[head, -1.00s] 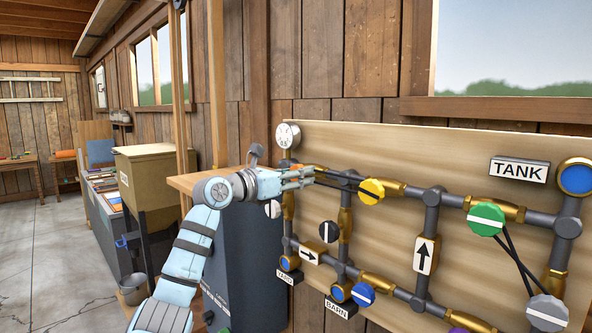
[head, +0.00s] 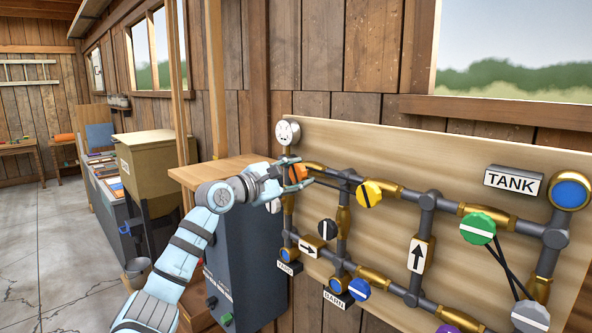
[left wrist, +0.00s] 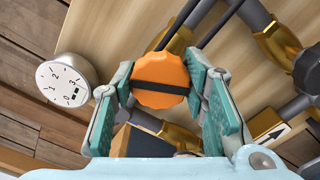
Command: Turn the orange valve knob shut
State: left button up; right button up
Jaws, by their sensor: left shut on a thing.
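The orange valve knob (left wrist: 160,80) sits between the fingers of my left gripper (left wrist: 160,88) in the left wrist view. It is round with a ridged edge and a dark bar across its face. The fingers press on its two sides. In the head view the orange knob (head: 299,171) shows only in part, with my left gripper (head: 290,178) around it at the upper left of the pipe board. My right gripper is not in view.
A white gauge (head: 288,131) stands just above the orange knob. A yellow knob (head: 368,194), a green knob (head: 478,228) and other knobs sit along the pipes (head: 426,240) to the right. Two dark rods run beside the orange knob. A grey cabinet (head: 245,245) stands below my arm.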

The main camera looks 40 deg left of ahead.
pick_arm(q)
jog(key=m, duration=0.4)
jog(key=shift+m, duration=0.4)
dwell(0.4)
jog(key=o, duration=1.2)
